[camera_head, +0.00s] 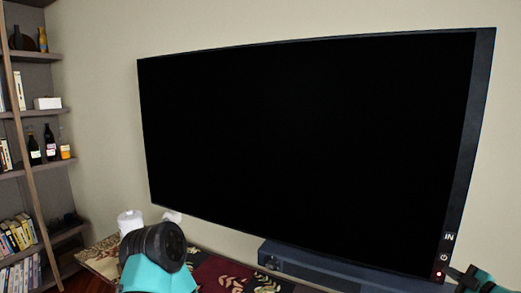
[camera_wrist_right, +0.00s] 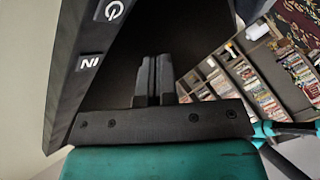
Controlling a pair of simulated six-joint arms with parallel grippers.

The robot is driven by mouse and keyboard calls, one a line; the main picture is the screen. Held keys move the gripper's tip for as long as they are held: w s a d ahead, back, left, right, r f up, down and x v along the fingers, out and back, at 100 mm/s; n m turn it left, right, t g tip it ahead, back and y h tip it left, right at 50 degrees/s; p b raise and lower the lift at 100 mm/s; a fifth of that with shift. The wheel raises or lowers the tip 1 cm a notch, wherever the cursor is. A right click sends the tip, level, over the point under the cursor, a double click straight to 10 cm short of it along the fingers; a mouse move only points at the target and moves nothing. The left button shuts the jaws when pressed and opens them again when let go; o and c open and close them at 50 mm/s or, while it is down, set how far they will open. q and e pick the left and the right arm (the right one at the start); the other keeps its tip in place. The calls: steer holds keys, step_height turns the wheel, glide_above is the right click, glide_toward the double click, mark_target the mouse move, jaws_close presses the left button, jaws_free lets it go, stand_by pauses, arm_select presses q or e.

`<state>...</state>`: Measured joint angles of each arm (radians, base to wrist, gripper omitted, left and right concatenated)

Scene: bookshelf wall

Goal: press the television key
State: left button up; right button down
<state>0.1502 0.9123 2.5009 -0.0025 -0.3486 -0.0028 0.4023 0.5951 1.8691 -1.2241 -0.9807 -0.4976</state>
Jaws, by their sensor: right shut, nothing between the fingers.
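The television (camera_head: 310,140) hangs on the wall with a black screen. Its right bezel carries an "IN" key (camera_head: 449,237), a power-symbol key (camera_head: 444,258) below it and a small red light (camera_head: 438,274) near the bottom corner. My right gripper (camera_head: 456,272) is shut and empty, just right of the bezel's lower end; I cannot tell whether it touches. In the right wrist view, the shut fingers (camera_wrist_right: 152,78) are in front of the dark screen, with the power key (camera_wrist_right: 113,10) and "IN" key (camera_wrist_right: 88,62) to their left. My left gripper does not show.
A dark box-shaped device (camera_head: 330,268) lies below the television. A patterned red cloth (camera_head: 220,272) lies left of it, partly hidden by my left arm. Shelves (camera_head: 35,165) with books and bottles stand at the far left.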

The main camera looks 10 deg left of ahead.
steer(key=shift+s+a, duration=0.2)
steer(key=shift+s, duration=0.8)
